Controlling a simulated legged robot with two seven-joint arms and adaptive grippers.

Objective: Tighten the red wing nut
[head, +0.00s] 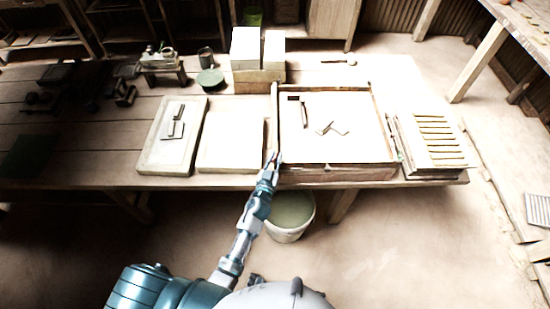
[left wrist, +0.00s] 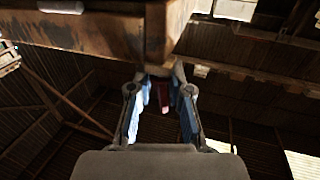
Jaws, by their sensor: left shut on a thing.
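The red wing nut (left wrist: 162,95) shows in the left wrist view as a small dark red piece between my fingers. My left gripper (left wrist: 160,105) is shut on it, with a blue-lined finger on each side. In the head view my left gripper (head: 272,160) is at the front left corner of the press frame (head: 335,174). The nut is hidden there behind the gripper. My right gripper is not in view.
A pale slab with metal tools (head: 160,153) and a bare slab (head: 228,160) lie left of the press. A slatted stack (head: 435,140) stands to its right. A bucket (head: 291,213) stands on the floor below the table's front edge.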

